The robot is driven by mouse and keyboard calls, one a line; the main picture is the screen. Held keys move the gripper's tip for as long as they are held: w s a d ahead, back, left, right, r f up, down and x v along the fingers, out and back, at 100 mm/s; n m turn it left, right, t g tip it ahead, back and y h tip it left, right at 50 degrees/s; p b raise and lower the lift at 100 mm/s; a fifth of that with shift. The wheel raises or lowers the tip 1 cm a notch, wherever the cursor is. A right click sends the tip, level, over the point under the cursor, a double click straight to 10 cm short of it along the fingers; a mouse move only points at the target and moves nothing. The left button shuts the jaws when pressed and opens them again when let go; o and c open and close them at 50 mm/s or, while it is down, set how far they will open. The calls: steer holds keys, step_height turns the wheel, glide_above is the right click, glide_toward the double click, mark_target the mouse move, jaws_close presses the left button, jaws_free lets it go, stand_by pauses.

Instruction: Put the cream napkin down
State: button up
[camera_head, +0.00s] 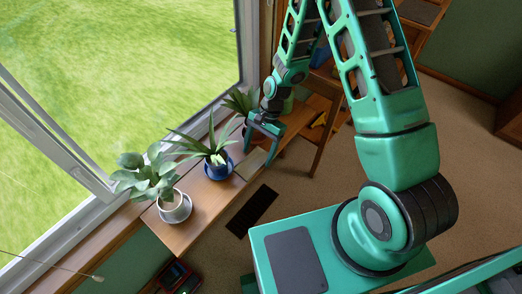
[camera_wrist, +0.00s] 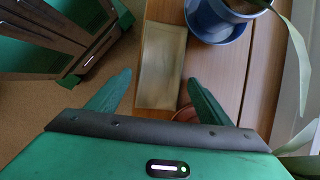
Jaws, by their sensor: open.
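The cream napkin (camera_wrist: 160,65) lies flat as a pale rectangle along the room-side edge of the wooden window shelf (camera_wrist: 236,88) in the wrist view. It also shows as a small pale patch on the shelf in the head view (camera_head: 250,165). My gripper (camera_wrist: 159,76) is open above the napkin, with one finger on either side of it in the picture. Nothing is held between the fingers. In the head view my gripper (camera_head: 259,154) is low over the shelf, by the napkin. The exact gap between fingers and napkin cannot be told.
A blue pot (camera_head: 219,168) with a spiky plant stands close to the napkin. A white pot (camera_head: 174,207) with a leafy plant stands nearer the shelf's end. Another plant (camera_head: 240,102) is behind my gripper. Carpet (camera_wrist: 92,92) lies below the shelf edge.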

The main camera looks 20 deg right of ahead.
steer(key=shift+v, duration=3.85)
steer(key=shift+r, duration=0.1)
